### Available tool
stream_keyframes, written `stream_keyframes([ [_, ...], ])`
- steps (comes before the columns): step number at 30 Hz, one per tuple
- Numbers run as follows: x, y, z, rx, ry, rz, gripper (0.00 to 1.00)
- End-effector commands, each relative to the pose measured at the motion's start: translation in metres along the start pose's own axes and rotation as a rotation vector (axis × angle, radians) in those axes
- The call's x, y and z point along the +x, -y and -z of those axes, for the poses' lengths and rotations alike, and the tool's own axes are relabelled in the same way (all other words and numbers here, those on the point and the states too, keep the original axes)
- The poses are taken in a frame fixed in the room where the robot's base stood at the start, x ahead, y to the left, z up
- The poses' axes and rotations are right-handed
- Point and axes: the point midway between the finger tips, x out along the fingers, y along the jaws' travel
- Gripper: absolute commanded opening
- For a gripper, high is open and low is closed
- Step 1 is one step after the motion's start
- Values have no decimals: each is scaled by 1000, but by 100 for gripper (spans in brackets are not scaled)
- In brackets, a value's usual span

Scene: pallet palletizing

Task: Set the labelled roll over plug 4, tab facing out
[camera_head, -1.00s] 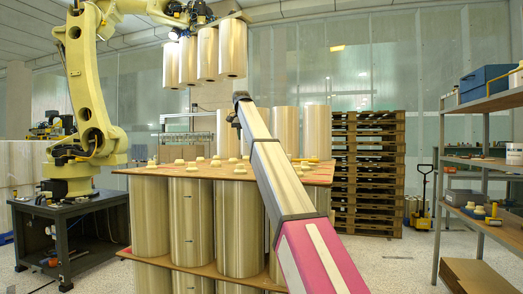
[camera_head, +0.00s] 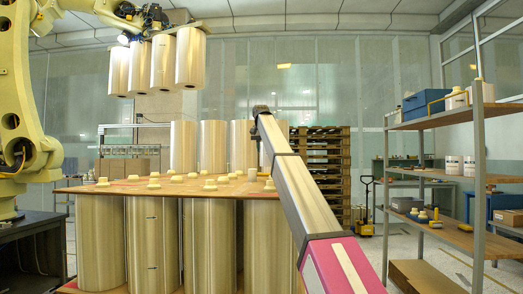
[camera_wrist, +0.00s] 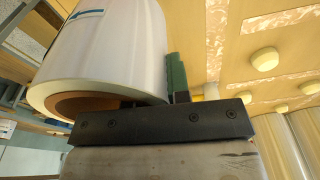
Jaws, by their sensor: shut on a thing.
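In the wrist view, a white roll (camera_wrist: 105,45) with a brown core and a blue arrow mark lies against my gripper (camera_wrist: 170,98). A green finger pad presses on the roll's right side; the other finger is hidden by the roll. Cream plugs show in the wrist view (camera_wrist: 264,59), to the right of the roll and apart from it. In the head view, several cream plugs (camera_head: 209,185) stand on the brown board (camera_head: 150,188). I cannot tell which is plug 4. In the head view my gripper is too small to make out, and the tab is not visible.
Tall rolls (camera_head: 212,236) stand beneath the board, and more rolls (camera_head: 213,146) stand at its back. A yellow robot arm (camera_head: 20,90) at left holds several rolls (camera_head: 164,62) overhead. A shelf (camera_head: 478,150) stands at right, with open floor before it.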

Motion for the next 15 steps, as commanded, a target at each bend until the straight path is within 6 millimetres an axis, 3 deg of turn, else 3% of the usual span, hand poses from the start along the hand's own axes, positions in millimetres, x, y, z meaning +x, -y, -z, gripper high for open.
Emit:
stream_keyframes([
  [15,11,0,-2,0,-1,0,0],
])
